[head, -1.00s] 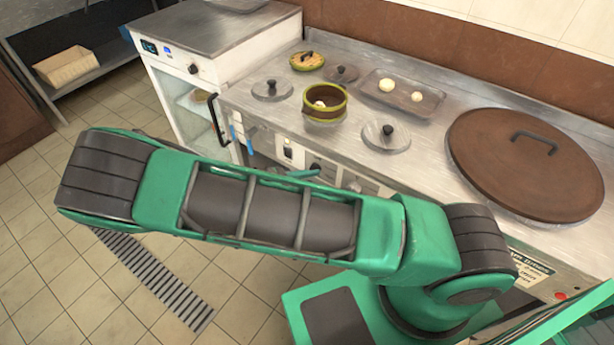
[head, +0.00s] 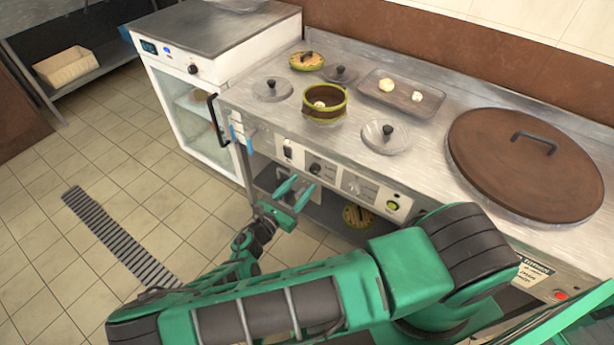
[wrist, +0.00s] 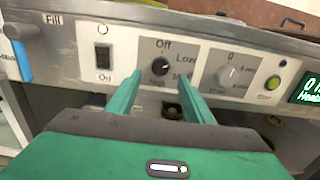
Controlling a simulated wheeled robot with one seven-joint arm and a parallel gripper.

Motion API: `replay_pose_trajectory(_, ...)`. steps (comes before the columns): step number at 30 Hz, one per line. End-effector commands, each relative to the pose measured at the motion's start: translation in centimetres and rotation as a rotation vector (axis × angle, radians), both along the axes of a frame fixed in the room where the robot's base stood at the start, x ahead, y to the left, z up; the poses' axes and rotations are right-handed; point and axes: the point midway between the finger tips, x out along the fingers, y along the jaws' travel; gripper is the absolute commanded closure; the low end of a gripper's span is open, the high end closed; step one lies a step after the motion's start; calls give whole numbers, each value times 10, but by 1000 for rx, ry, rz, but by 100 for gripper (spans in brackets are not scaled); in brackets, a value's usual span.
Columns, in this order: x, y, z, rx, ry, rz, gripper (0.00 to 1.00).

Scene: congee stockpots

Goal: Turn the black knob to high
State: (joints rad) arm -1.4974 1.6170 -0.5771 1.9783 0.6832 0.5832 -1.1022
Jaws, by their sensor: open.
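In the head view the same black knob (head: 315,168) is on the panel below the counter edge. My gripper (head: 296,190) is open and faces the panel just in front of it. In the wrist view my gripper's fingers (wrist: 160,76) appear on either side of the knob; contact is not visible.
A black rocker switch (wrist: 103,57) is left of the knob; a grey dial (wrist: 229,75) and green button (wrist: 273,83) are right. A door handle (head: 217,120) juts out at left. Pots and lids stand on the counter (head: 240,95).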

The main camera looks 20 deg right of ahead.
Motion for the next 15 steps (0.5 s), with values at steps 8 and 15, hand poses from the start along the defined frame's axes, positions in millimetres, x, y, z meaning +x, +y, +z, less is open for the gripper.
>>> replay_pose_trajectory(8, 25, -36, 1, -1, -2, -3, 53)
replay_pose_trajectory(15, 33, -47, 0, -1, -1, -1, 53)
